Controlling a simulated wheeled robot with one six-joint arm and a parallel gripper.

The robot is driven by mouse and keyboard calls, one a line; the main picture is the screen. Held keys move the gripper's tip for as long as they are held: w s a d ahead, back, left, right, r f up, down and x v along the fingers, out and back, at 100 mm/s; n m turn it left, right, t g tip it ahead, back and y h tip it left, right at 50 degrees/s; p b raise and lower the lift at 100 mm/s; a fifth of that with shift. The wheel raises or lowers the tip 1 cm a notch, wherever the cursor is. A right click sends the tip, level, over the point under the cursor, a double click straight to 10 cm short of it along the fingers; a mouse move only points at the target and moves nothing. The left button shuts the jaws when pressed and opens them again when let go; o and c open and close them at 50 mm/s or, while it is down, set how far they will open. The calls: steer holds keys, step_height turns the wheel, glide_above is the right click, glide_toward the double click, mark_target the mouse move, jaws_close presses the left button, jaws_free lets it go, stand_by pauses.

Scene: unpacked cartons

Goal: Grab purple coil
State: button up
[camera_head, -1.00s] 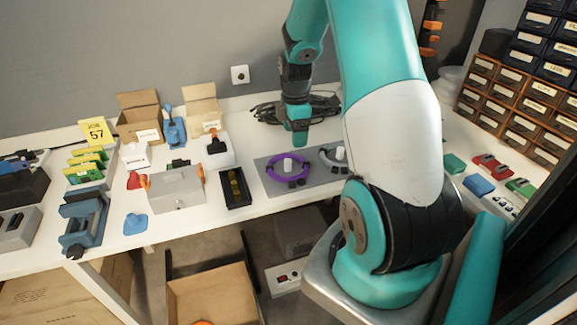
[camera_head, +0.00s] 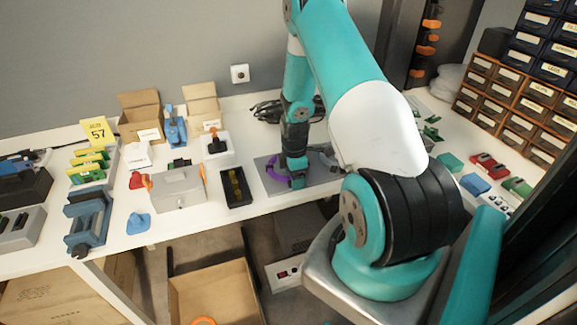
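The purple coil (camera_head: 274,174) lies on a grey mat (camera_head: 264,191) near the front edge of the table. Only its left part shows; my gripper and wrist cover the rest. My gripper (camera_head: 297,183) points down at the coil's right side, low over the mat. Its fingers are too small and covered to tell whether they are open or shut, or whether they touch the coil. A grey coil (camera_head: 327,156) is on the same mat to the right, partly behind my arm.
A black tray (camera_head: 236,199) stands just left of the mat, with a grey box (camera_head: 178,188) beyond it. Black cables (camera_head: 266,112) lie behind. Small green, red and blue parts are at the right. An open carton (camera_head: 214,292) is on the floor below.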

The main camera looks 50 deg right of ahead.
steer(key=shift+f, duration=0.3)
steer(key=c, duration=1)
steer(key=shift+c, duration=0.2)
